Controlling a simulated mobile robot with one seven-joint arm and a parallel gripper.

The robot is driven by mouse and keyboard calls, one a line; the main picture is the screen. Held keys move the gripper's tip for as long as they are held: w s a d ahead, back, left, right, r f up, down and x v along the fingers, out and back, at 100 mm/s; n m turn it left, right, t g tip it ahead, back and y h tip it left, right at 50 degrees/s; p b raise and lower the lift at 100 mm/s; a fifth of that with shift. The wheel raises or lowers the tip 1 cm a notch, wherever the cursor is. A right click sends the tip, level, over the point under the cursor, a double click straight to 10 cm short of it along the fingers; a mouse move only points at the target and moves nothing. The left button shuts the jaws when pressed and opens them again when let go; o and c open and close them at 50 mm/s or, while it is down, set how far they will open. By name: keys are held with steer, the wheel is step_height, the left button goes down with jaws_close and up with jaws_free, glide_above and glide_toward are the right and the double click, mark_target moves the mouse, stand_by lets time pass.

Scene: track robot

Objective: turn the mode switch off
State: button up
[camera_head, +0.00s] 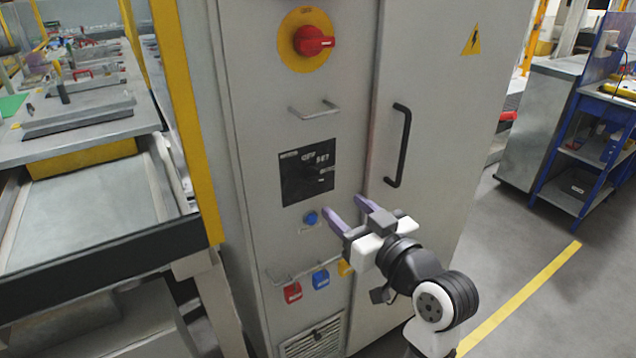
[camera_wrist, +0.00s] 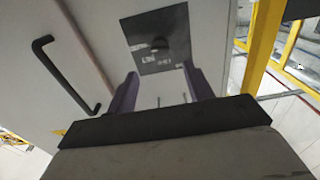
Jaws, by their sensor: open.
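The mode switch is a black knob (camera_head: 311,171) on a square black plate (camera_head: 290,189) with white lettering, "OFF" and "SET" among it, on the grey cabinet's front. Which mark the knob points to cannot be told. The wrist view shows the plate (camera_wrist: 143,63) and round dark knob (camera_wrist: 159,45) upside down, beyond the fingertips. My gripper (camera_head: 343,207) is open and empty, with two purple fingers pointing at the cabinet, below and right of the plate in the head view. In the wrist view my gripper (camera_wrist: 160,73) has the plate ahead, between its fingers' directions, and apart from them.
A red rotary switch on a yellow disc (camera_head: 289,50) sits above. A metal handle (camera_head: 314,110) lies between. A black door handle (camera_head: 400,145) stands to the right. A yellow post (camera_head: 185,110) stands left.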

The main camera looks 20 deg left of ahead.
mark_target(317, 181)
steer(key=p+x, duration=0.2)
steer(key=x, duration=0.8)
steer(key=shift+w+a, duration=0.1)
steer(key=shift+w, duration=0.05)
steer(key=c, duration=0.9)
